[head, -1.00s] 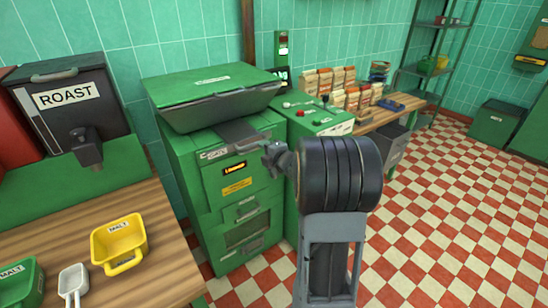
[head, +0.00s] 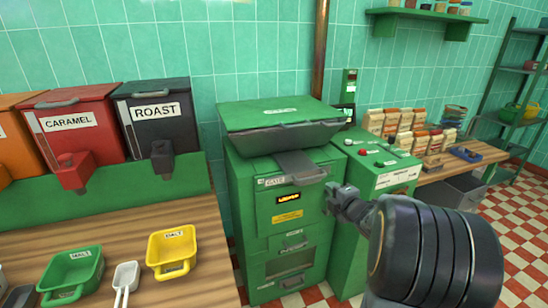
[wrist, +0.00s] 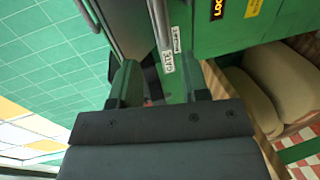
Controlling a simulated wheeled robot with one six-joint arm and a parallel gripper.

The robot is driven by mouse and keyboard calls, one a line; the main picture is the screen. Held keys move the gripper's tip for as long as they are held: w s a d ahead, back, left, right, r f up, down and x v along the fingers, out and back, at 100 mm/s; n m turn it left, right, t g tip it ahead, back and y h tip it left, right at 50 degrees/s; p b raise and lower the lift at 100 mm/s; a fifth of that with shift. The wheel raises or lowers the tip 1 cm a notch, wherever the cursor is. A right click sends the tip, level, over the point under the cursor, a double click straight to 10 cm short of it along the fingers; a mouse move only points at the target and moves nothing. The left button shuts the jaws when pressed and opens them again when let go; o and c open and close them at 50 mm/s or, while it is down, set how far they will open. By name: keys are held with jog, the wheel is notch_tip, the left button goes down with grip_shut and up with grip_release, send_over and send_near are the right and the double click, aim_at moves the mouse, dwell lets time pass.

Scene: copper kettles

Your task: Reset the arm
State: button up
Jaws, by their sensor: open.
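Behind the fingers are the machine's edge and a strip marked GATE (wrist: 167,62). In the head view my dark wrist hides part of the floor and the area right of the machine.
A wooden counter (head: 120,235) at left holds a yellow malt scoop bin (head: 172,250), a green bin (head: 72,272) and a white scoop (head: 124,280). Roast (head: 157,115) and caramel (head: 75,130) dispensers stand behind. Paper bags (head: 405,125) stand on a table at right. Checkered floor is open at far right.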

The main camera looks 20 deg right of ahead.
jog(key=s+d+f+m+g+h, duration=0.5)
jog(key=d+f+m, duration=0.1)
jog(key=m, duration=0.4)
jog(key=s+a+m+g+p, duration=0.1)
jog(key=s+a+m+g, duration=0.3)
jog(key=s+m+g, duration=0.15)
jog(key=s+a+r+m+y+p, duration=0.1)
jog(key=s+a+r, duration=0.1)
jog(key=a, duration=0.5)
jog(key=s+a+r+g+y+p, duration=0.1)
jog(key=s+a+r+y+p, duration=0.1)
jog(key=a, duration=0.6)
jog(key=s+a+r+m+y+p, duration=0.1)
jog(key=s+a+r, duration=0.3)
jog(key=a, duration=0.3)
jog(key=shift+s+a+r+m+y, duration=0.15)
jog(key=shift+s+r+m+y, duration=0.15)
jog(key=shift+s+m, duration=0.1)
